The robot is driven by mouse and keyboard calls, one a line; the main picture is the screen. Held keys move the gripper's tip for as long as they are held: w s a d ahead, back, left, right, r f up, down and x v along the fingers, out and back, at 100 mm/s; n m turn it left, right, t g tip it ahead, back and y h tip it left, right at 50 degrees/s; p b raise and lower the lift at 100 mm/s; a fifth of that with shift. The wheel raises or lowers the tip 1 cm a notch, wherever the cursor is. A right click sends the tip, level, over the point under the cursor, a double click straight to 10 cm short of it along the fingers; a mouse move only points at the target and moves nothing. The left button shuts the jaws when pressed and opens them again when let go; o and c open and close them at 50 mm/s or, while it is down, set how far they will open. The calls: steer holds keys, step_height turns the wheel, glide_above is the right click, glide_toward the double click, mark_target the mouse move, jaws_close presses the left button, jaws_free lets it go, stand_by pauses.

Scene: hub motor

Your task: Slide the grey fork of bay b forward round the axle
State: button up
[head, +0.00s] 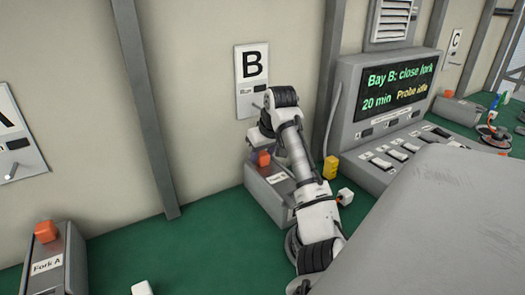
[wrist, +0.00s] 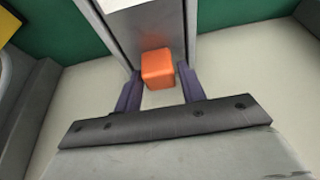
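The grey fork unit of bay b (head: 268,188) sits on the green surface below the B sign, partly hidden by my arm. An orange block-shaped knob (head: 264,158) stands on it. In the wrist view the orange knob (wrist: 158,68) sits on a grey channel-like part (wrist: 150,35). My gripper (wrist: 159,80) is open, with one dark purple finger on each side of the knob. A narrow gap shows at the right finger; contact on the left cannot be told. In the head view my gripper is mostly hidden behind my arm. I cannot make out the axle.
A console (head: 385,120) with a screen reading "Bay B: close fork" and "Probe idle" stands to the right. A yellow block (head: 330,168) and a white block (head: 345,196) are beside my arm. The Fork A unit (head: 48,265) is at the lower left. Green surface between them is mostly clear.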

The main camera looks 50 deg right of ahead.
steer(key=shift+f, duration=0.2)
jaws_close()
